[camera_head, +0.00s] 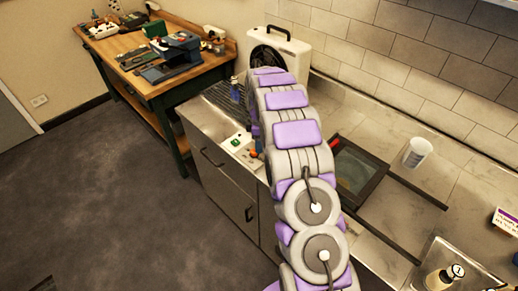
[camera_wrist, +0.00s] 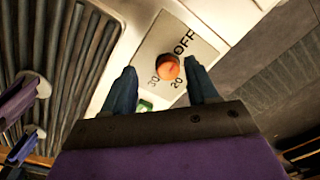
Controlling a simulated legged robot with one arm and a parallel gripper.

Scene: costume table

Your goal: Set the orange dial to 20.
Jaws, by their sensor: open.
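The orange dial (camera_wrist: 168,67) is a round knob on a light plate (camera_wrist: 150,45) marked OFF, 20 and 30 in the wrist view. I cannot make out a pointer on it. My gripper (camera_wrist: 159,68) is open, with one dark blue finger on each side of the dial. Whether either finger touches the dial is not clear. A green button (camera_wrist: 145,105) shows beside the left finger. In the head view the white panel with its green button (camera_head: 236,142) sits at the counter's front edge. My purple and grey arm hides much of the area around it.
A ribbed dark drainer surface (camera_wrist: 55,50) lies left of the panel in the wrist view. In the head view, a dark framed tray (camera_head: 357,172) and a white cup (camera_head: 416,152) stand right of my arm. A wooden workbench (camera_head: 150,85) with tools stands at the back left.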

